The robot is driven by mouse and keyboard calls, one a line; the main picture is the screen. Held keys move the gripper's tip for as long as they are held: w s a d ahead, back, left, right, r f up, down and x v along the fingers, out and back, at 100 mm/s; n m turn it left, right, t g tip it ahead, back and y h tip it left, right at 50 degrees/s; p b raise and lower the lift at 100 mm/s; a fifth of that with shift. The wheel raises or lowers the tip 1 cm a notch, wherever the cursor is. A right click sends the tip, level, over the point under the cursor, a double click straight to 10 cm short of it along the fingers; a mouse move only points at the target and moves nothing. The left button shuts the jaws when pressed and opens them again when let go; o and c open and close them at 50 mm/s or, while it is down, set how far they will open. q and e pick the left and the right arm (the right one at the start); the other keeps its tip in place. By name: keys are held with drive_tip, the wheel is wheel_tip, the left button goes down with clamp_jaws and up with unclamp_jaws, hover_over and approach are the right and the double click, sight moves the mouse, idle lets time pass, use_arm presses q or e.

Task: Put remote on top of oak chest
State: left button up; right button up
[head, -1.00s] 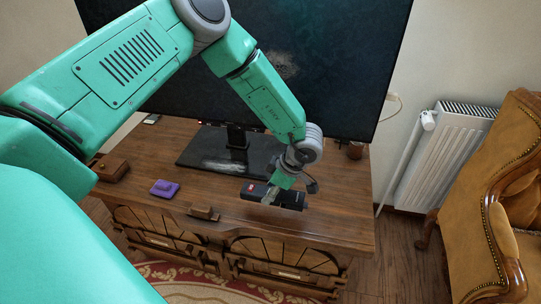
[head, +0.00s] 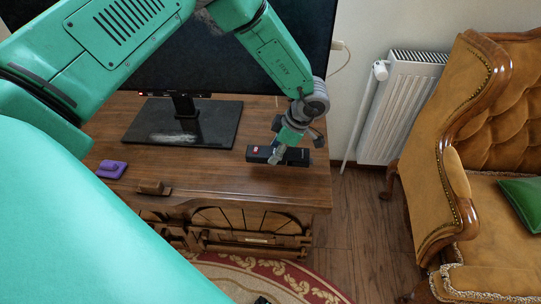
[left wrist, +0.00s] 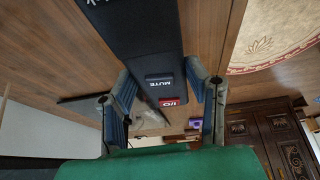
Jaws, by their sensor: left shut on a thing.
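The remote (head: 296,156) is a black bar with a red patch near its left end, over the right part of a wooden cabinet (head: 225,178). My left gripper (head: 277,153) is shut on it from above. In the left wrist view the remote (left wrist: 140,35) runs up between the two fingers (left wrist: 165,100), with MUTE and red I/O buttons showing. I cannot tell whether it touches the cabinet top. Dark carved wooden furniture (left wrist: 280,135) shows in the left wrist view. I cannot tell which piece is the oak chest. My right gripper is out of view.
A large screen on a black stand (head: 185,125) stands on the cabinet. A purple object (head: 111,169) and a small wooden block (head: 153,188) lie on its left part. A radiator (head: 402,105) and a tan armchair (head: 435,170) stand right. Wooden floor (head: 350,225) between them is clear.

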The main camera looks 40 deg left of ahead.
sight(275, 171)
use_arm(q)
drive_tip(key=shift+a+f+b, duration=0.1)
drive_tip(key=shift+f+b, duration=0.3)
drive_tip(key=shift+f, duration=2.35)
drive_tip(key=shift+f, duration=0.1)
drive_tip(key=o, duration=1.4)
drive_tip(key=shift+c, duration=0.2)
